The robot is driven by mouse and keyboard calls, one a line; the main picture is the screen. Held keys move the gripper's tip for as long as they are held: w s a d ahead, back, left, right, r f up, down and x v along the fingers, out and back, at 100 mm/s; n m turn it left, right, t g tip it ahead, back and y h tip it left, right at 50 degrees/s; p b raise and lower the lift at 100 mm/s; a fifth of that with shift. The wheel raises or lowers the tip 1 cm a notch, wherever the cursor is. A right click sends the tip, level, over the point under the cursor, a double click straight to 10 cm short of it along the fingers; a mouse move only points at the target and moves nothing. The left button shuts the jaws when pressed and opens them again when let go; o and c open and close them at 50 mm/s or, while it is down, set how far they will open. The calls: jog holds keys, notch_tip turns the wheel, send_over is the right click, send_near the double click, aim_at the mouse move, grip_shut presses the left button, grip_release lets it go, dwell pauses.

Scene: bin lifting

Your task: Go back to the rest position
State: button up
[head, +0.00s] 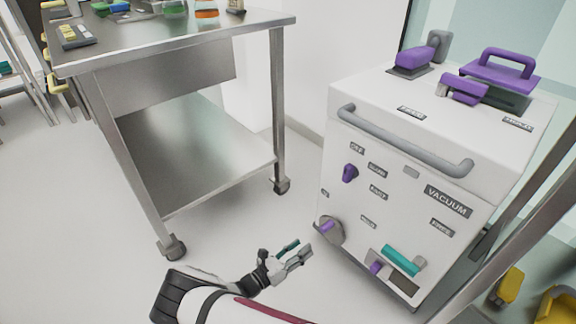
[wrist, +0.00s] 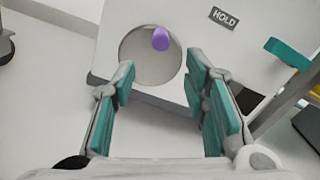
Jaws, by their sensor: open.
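My gripper (head: 291,252) is open and empty in the head view, low over the floor, left of the white vacuum machine (head: 440,140). In the wrist view my gripper (wrist: 165,95) shows its two teal-padded fingers spread wide apart. Between and beyond the fingertips is a round grey dial (wrist: 140,62) with a purple knob (wrist: 160,39) on the machine's front. The same dial shows at the machine's lower left in the head view (head: 330,232). The fingers appear apart from it. A label reading HOLD (wrist: 223,17) is right of the dial.
A steel cart (head: 190,45) on wheels, with jars and small items on top, stands at the upper left. A teal handle (head: 401,260) juts from the machine's lower right. Yellow objects (head: 507,287) lie at the right edge. Floor left of my arm is clear.

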jog(key=d+r+m+g, duration=0.2)
jog(key=r+m+g, duration=0.35)
jog(key=r, duration=0.45)
jog(key=d+r+m+g, duration=0.2)
jog(key=r+m+g, duration=0.3)
jog(key=r, duration=0.4)
jog(key=s+d+r+m+g+y, duration=0.25)
jog(key=s+r+m, duration=0.25)
jog(key=r, duration=0.4)
jog(key=s+d+r+m+g+y, duration=0.1)
jog(key=s+d+r+m+y, duration=0.25)
jog(key=r, duration=0.55)
jog(key=s+d+r+m+y, duration=0.3)
jog(key=s+r+m+y, duration=0.25)
jog(key=s+r, duration=0.6)
jog(key=s+a+m+t+y, duration=0.25)
jog(key=s+m+t, duration=0.2)
jog(key=s, duration=1.15)
notch_tip(320, 180, up, 38)
jog(key=d+t+p, duration=0.1)
jog(key=t+p, duration=0.2)
jog(key=p, duration=3.3)
jog(key=shift+s+m+y+p, duration=0.3)
jog(key=shift+p, duration=0.1)
